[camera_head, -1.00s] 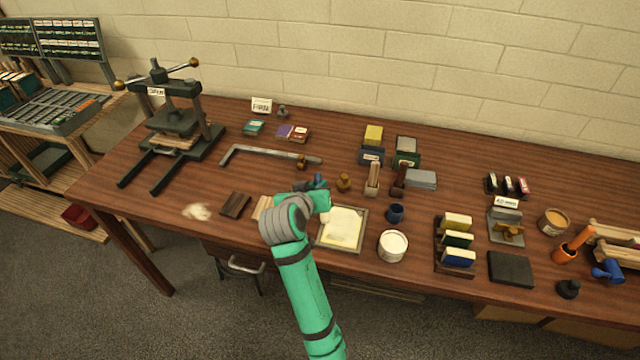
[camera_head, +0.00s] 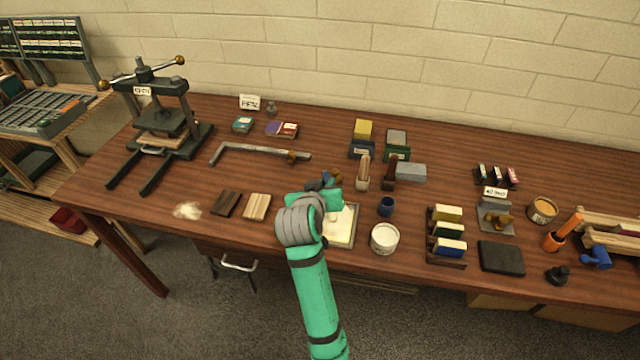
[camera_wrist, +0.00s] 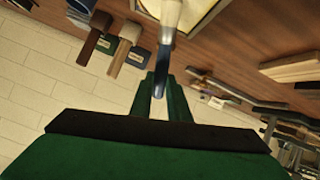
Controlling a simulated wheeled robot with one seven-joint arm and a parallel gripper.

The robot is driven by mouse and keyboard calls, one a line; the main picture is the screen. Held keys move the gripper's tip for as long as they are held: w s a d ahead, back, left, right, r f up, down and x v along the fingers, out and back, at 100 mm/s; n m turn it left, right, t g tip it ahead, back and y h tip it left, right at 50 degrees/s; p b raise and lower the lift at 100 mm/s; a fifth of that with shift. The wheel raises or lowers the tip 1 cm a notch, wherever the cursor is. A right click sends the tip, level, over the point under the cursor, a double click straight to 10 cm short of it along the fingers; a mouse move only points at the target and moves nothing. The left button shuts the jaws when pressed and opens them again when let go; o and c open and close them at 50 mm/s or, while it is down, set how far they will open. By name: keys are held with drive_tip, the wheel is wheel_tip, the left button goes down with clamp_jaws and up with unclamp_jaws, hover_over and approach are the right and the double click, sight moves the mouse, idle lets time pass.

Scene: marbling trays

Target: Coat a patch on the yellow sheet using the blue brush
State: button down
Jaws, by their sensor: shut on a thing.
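The pale yellow sheet (camera_head: 345,226) lies in a shallow framed tray (camera_head: 341,247) near the table's front edge. My arm hides its left part. My gripper (camera_head: 326,190) is over the sheet's upper left side. In the wrist view my gripper (camera_wrist: 163,95) is shut on the blue brush (camera_wrist: 163,66), whose blue handle sits between the fingers. Its pale bristle end (camera_wrist: 171,12) points away from the fingers and overlaps the tray's edge in the picture. I cannot tell whether the bristles touch the sheet (camera_wrist: 200,8).
A white pot (camera_head: 384,239) and a dark blue cup (camera_head: 386,206) stand right of the tray. Dark and light wooden blocks (camera_head: 257,207) lie to its left. Upright tools (camera_head: 363,172) stand behind. A rack of coloured blocks (camera_head: 447,260) is farther right.

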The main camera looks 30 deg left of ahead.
drive_tip(key=shift+w+d, duration=0.6)
drive_tip(key=shift+d, duration=2)
drive_tip(key=shift+s+a, duration=0.65)
drive_tip(key=shift+a, duration=0.15)
drive_tip(key=shift+s+a, duration=0.6)
drive_tip(key=shift+a, duration=0.2)
drive_tip(key=shift+s+a, duration=1.7)
drive_tip(key=shift+a, duration=1.3)
drive_tip(key=shift+w+d, duration=0.4)
drive_tip(key=shift+d, duration=0.75)
drive_tip(key=shift+w+d, duration=0.35)
drive_tip(key=shift+d, duration=0.8)
drive_tip(key=shift+w+d, duration=0.4)
drive_tip(key=shift+d, duration=0.75)
drive_tip(key=shift+w+d, duration=0.15)
drive_tip(key=shift+d, duration=0.6)
drive_tip(key=shift+w+d, duration=0.15)
drive_tip(key=shift+d, duration=0.6)
